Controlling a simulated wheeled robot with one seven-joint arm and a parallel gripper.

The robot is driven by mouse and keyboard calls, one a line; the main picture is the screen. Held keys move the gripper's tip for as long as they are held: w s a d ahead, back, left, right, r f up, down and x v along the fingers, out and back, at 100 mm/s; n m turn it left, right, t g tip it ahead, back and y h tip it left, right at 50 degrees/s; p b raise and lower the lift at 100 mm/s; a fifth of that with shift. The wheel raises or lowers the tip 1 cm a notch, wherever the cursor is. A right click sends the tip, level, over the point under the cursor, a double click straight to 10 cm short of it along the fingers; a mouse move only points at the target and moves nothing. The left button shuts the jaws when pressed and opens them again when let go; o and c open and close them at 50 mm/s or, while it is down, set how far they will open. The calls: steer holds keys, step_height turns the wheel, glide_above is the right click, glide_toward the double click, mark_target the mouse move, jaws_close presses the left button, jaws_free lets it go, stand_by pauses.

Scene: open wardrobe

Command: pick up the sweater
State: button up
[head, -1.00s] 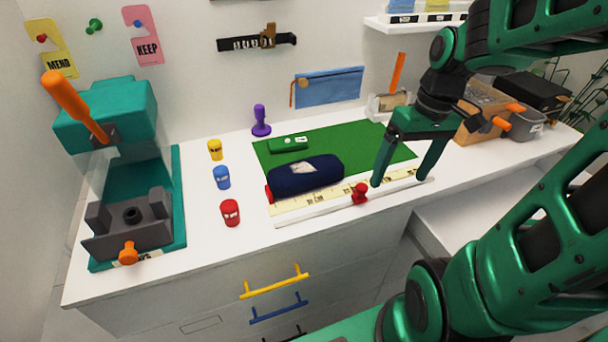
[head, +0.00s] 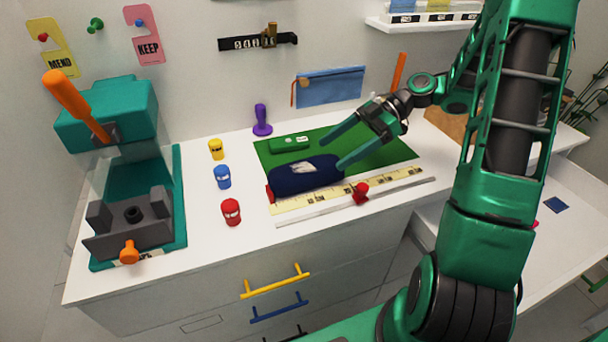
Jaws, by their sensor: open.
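The sweater (head: 290,181) appears to be the dark navy rolled bundle with a pale patch on top. It lies along the front edge of the green mat (head: 385,160), behind the ruler. My gripper (head: 332,157) is open at the right end of the bundle. One finger is toward the back over the mat, and the other is close to the bundle's right end. I cannot tell whether that finger touches it.
A ruler with a red slider (head: 361,192) runs along the front. A green box (head: 290,144) and a purple stamp (head: 262,122) stand behind. Yellow, blue and red (head: 231,212) pots and a teal press (head: 110,115) are left. A blue pouch (head: 330,87) hangs behind.

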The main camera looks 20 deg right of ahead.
mark_target(306, 170)
steer(key=shift+s+d+f+n+y, duration=0.1)
steer(key=shift+d+f+n+y, duration=0.05)
steer(key=shift+d+n+y, duration=0.4)
steer(key=shift+a+n, duration=0.2)
steer(key=shift+n, duration=0.05)
steer(key=x, duration=0.4)
steer(key=shift+s+a, duration=0.1)
steer(key=shift+a, duration=0.05)
steer(key=shift+f+x, duration=0.2)
steer(key=shift+x, duration=2.9)
steer(key=c, duration=1.3)
steer(key=shift+w+r, duration=0.1)
steer(key=shift+w, duration=0.1)
